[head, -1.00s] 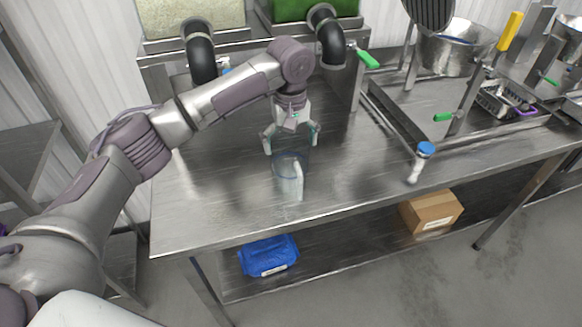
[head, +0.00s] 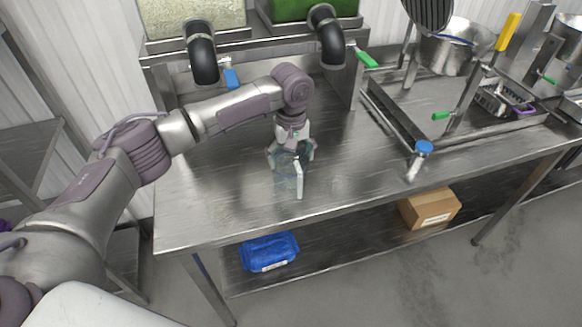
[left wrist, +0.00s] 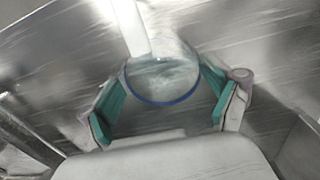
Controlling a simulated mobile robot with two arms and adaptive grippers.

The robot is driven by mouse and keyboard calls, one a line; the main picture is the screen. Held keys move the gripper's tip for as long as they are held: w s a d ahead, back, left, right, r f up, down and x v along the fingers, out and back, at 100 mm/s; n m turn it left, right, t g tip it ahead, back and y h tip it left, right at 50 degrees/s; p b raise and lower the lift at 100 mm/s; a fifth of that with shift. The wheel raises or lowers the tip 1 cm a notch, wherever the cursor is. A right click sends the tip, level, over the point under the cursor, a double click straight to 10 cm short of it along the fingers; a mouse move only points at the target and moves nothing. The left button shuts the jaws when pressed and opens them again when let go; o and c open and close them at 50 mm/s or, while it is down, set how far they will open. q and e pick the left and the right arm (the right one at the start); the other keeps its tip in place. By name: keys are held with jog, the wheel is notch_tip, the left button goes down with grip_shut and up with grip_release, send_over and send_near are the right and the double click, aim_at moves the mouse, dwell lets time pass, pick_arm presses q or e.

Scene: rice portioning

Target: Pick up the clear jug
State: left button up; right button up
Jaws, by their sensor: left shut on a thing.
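The clear jug (head: 287,171) stands on the steel table, with its pale handle (head: 299,180) toward the table's front edge. In the left wrist view the jug (left wrist: 163,80) shows as a round clear vessel with a blue rim, its handle pointing up in the picture. My left gripper (head: 291,157) is lowered over the jug from above. Its teal-padded fingers (left wrist: 162,92) are on both sides of the rim and shut on it. I cannot tell whether the jug is lifted off the table. My right gripper is not in view.
A blue-capped shaker (head: 420,160) stands to the right on the steel table (head: 200,205). A metal pot (head: 447,52) and utensils are farther back right. Black spouts (head: 201,55) hang behind. The table left of the jug is clear.

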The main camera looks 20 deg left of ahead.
pick_arm(q)
jog(key=shift+s+f, duration=0.1)
jog(key=shift+f, duration=0.05)
jog(key=s+d+r+b, duration=0.3)
jog(key=s+d+r, duration=0.3)
jog(key=s+r, duration=0.45)
jog(key=s+a+f+m, duration=0.2)
jog(key=s, duration=0.1)
jog(key=s+a+f+m, duration=0.2)
jog(key=s+a+f, duration=0.1)
jog(key=s, duration=0.1)
jog(key=s+a+f+m, duration=0.2)
jog(key=s+a+f, duration=0.1)
jog(key=s, duration=0.1)
jog(key=shift+s+f+m, duration=0.1)
jog(key=shift+f+m, duration=0.05)
jog(key=shift+m, duration=0.25)
jog(key=shift+f, duration=0.1)
